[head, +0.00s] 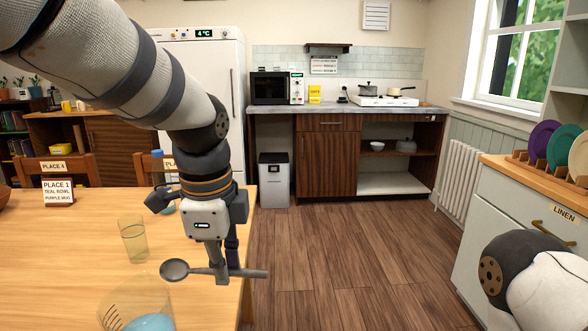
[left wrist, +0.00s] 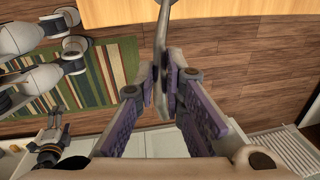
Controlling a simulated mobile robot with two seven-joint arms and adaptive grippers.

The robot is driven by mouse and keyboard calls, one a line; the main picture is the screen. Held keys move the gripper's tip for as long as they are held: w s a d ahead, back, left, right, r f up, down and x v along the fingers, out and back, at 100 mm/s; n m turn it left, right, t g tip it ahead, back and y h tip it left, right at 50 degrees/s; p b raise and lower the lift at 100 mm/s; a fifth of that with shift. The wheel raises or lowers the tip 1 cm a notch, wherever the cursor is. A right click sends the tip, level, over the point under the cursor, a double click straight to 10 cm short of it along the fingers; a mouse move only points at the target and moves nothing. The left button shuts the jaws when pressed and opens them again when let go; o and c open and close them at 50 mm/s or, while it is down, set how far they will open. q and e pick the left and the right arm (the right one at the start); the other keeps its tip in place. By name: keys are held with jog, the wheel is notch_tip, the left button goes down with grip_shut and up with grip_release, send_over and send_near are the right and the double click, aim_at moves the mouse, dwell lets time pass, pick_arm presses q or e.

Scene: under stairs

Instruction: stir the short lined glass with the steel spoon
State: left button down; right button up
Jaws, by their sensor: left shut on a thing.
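The steel spoon (head: 174,270) is held level above the table's right edge, its bowl to the left and its handle to the right. My left gripper (head: 222,275) is shut on the handle; in the left wrist view the spoon (left wrist: 160,35) runs between the fingers (left wrist: 158,95). A clear glass with blue content (head: 148,322) stands at the bottom of the head view, cut off by the frame, with faint lines on its wall. The spoon is apart from it, above and to its right. A dark mechanism, seemingly my right gripper (left wrist: 60,150), shows small in the left wrist view.
Another clear glass (head: 133,243) stands behind on the wooden table (head: 60,265). A place card (head: 58,192) and a blue-capped bottle (head: 158,165) are farther back. A cabinet with a plate rack (head: 548,175) is at right. Open floor (head: 340,260) lies right of the table.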

pick_arm(q)
jog(key=s+a+f+n, duration=0.3)
jog(key=s+f+n, duration=0.2)
jog(key=n, duration=0.4)
jog(key=s+a+f+n+g+y+b, duration=0.1)
jog(key=s+a+f+n, duration=0.3)
jog(key=n, duration=0.5)
notch_tip(320, 180, down, 4)
jog(key=shift+s+r+g+y, duration=0.1)
jog(key=shift+s+g+y, duration=0.2)
jog(key=shift+s, duration=0.8)
pick_arm(e)
jog(key=shift+s+f+g, duration=0.4)
jog(key=shift+s+f, duration=0.5)
jog(key=shift+s, duration=0.15)
